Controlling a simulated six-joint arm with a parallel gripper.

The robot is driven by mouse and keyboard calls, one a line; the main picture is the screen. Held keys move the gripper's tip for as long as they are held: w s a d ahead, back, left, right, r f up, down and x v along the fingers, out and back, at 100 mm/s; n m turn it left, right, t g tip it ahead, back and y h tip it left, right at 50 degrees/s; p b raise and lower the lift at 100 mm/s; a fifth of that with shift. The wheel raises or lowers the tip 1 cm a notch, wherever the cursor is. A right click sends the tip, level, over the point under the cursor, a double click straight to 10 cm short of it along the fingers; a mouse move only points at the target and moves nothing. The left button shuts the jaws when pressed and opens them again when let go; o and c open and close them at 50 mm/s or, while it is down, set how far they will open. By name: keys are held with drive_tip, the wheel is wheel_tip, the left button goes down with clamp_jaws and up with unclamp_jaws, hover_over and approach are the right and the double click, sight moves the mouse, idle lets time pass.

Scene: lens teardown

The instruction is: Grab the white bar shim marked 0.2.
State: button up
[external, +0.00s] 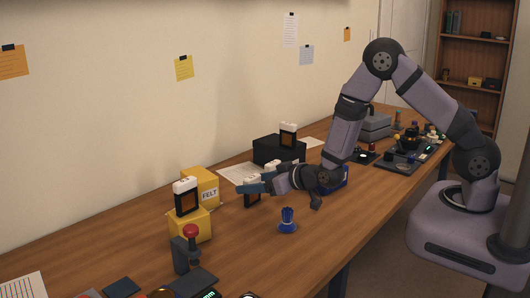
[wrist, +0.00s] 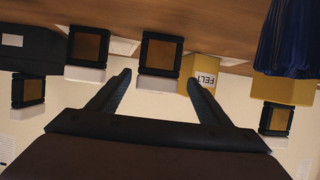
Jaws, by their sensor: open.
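Several black stands with brown faces each carry a white bar on top. In the wrist view, which is upside down, one white bar (wrist: 158,84) on its stand (wrist: 160,53) appears between the fingertips of my gripper (wrist: 160,77). Others show at left (wrist: 85,74), far left (wrist: 28,104) and right (wrist: 273,142). No 0.2 mark is legible, so I cannot tell which bar bears it. In the external view my open gripper (external: 256,183) reaches left, low over the table, beside the middle stands and partly hiding them. Contact with a bar cannot be made out.
A yellow FELT box (external: 201,187) and a yellow block under a stand (external: 190,226) are at left. A black box (external: 279,150) bears another stand behind. A blue knob-like piece (external: 288,221) stands in front. Bare wood lies front right.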

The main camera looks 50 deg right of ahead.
drive_tip(key=shift+p+x, duration=1)
drive_tip(key=shift+x, duration=2.15)
drive_tip(key=shift+d+f, duration=0.2)
drive_tip(key=c, duration=1.1)
